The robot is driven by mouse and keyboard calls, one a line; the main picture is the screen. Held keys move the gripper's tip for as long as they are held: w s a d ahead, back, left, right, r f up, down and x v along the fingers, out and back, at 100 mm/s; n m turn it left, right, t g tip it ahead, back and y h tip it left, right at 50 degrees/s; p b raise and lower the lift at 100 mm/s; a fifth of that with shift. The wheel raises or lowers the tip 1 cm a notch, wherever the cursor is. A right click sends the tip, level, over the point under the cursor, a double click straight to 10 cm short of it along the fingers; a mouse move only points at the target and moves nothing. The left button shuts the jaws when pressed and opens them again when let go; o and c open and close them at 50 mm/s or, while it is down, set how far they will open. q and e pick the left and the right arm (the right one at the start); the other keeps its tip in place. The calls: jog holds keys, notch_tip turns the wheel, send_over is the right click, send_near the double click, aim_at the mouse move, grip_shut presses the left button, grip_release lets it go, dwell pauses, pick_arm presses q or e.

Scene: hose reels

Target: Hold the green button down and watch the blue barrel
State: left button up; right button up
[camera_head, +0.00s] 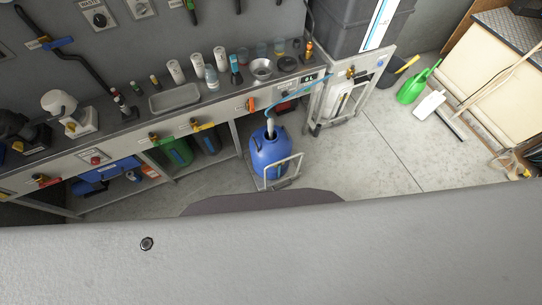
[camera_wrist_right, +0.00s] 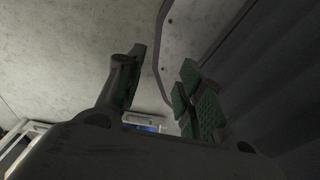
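The blue barrel (camera_head: 268,152) stands upright on a small wheeled trolley on the floor, in front of the bench. A clear blue hose runs from the bench into its top, and the level inside cannot be seen. I cannot make out a green button; a small display (camera_head: 310,77) sits on the bench front above the barrel. My right gripper (camera_wrist_right: 162,65) is open and empty in the right wrist view, with green pads on its fingers. A small blue patch shows beyond it, too little to identify. My left gripper is in neither view.
The bench (camera_head: 130,126) carries cups, a steel tray (camera_head: 174,98) and a funnel (camera_head: 262,68). A red button (camera_head: 96,159) is on its front. Green (camera_head: 174,151) and dark containers stand below.

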grip_shut()
dwell(1.2)
